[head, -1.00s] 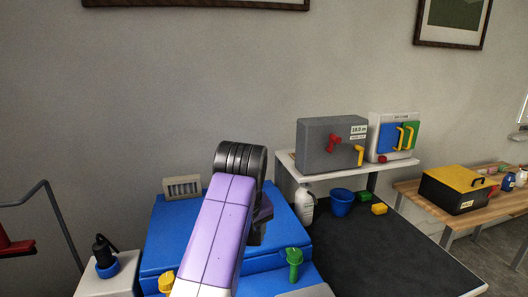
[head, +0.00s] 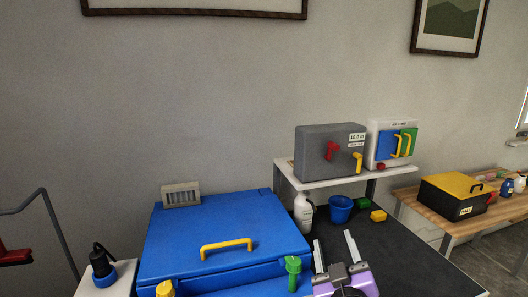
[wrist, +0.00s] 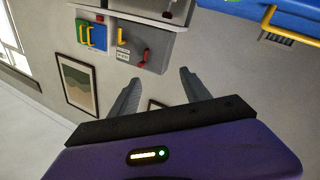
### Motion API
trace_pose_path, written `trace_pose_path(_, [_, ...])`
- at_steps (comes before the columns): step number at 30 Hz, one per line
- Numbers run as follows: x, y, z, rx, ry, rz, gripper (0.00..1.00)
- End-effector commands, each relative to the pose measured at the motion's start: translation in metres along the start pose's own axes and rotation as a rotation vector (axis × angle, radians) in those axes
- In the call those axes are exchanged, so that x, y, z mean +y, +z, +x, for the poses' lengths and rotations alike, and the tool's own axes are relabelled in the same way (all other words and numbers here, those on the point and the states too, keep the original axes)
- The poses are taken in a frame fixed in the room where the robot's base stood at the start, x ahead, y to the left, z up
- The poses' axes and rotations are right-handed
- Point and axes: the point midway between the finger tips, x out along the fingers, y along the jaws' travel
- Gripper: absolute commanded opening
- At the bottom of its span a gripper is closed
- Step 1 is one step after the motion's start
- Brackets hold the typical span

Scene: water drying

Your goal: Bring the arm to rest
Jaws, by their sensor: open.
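My gripper (head: 335,252) is at the bottom of the head view, right of the blue machine with the yellow handle, in front of the dark bench top. Its two pale fingers point up and stand apart, with nothing between them. The purple wrist body shows below them, cut by the frame edge. In the wrist view the gripper (wrist: 158,88) also has its fingers spread and empty, and the picture is upside down, with wall and shelf beyond.
A blue lidded machine (head: 215,230) with a green knob (head: 293,270) stands left of the gripper. A white bottle (head: 303,212), blue cup (head: 340,209) and yellow block (head: 378,216) are behind it. A grey box (head: 328,150) sits on the shelf. The dark bench (head: 415,262) is clear at right.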

Motion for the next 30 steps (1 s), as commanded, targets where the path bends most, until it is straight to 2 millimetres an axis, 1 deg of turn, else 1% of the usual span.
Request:
trace_pose_path(1, [0.002,0.010,-0.018,0.025,-0.012,-0.004,0.55])
trace_pose_path(5, [0.004,0.023,-0.062,0.093,-0.050,0.014,0.55])
trace_pose_path(14, [0.006,0.051,-0.176,0.165,-0.150,0.110,0.55])
trace_pose_path(15, [0.007,0.054,-0.191,0.164,-0.161,0.127,0.55])
trace_pose_path(20, [0.011,0.063,-0.254,0.147,-0.195,0.206,0.55])
trace_pose_path(21, [0.012,0.065,-0.269,0.137,-0.201,0.225,0.55])
trace_pose_path(26, [0.018,0.070,-0.327,0.077,-0.208,0.307,0.55])
trace_pose_path(27, [0.019,0.072,-0.341,0.055,-0.207,0.325,0.55])
trace_pose_path(29, [0.021,0.074,-0.361,0.019,-0.202,0.350,0.55])
trace_pose_path(30, [0.022,0.077,-0.374,-0.012,-0.197,0.366,0.55])
